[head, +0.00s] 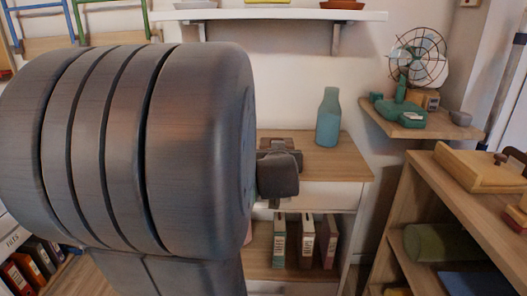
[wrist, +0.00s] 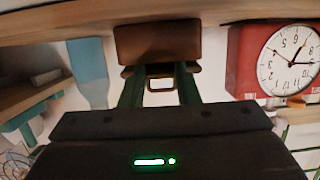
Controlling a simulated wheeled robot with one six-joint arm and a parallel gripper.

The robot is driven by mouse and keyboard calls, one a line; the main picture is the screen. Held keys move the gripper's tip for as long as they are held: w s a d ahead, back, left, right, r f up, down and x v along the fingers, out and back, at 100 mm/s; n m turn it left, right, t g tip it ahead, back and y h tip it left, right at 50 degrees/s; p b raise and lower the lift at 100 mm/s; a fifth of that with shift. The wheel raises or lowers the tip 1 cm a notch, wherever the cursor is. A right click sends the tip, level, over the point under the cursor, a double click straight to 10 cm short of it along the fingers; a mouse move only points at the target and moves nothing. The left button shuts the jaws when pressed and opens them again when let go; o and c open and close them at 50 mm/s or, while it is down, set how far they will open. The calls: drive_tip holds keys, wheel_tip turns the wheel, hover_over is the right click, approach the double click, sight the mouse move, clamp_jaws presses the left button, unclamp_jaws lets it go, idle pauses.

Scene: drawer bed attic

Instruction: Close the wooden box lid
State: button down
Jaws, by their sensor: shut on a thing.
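The brown wooden box (wrist: 158,42) is at the top middle of the wrist view, which is upside down. My gripper (wrist: 160,72) has its two green fingers spread at the box's near edge, on a dark part of it. A small brass-coloured loop (wrist: 160,84) shows between the fingers. Whether the fingers hold the lid or the body, I cannot tell. In the head view a brown piece of the box (head: 280,142) shows on the wooden cabinet top (head: 345,165), behind my arm. My large grey arm hides most of it, and the lid's angle is unclear.
A teal bottle (head: 328,117) stands on the cabinet to the right of the box. A red clock (wrist: 282,60) is beside the box in the wrist view. A wall shelf (head: 280,15) hangs above. A fan (head: 417,60) and a shelf unit (head: 450,190) are at the right.

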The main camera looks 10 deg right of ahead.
drive_tip(key=shift+f, duration=0.3)
drive_tip(key=c, duration=1.2)
unclamp_jaws()
drive_tip(key=shift+o, duration=0.6)
drive_tip(key=shift+r, duration=0.15)
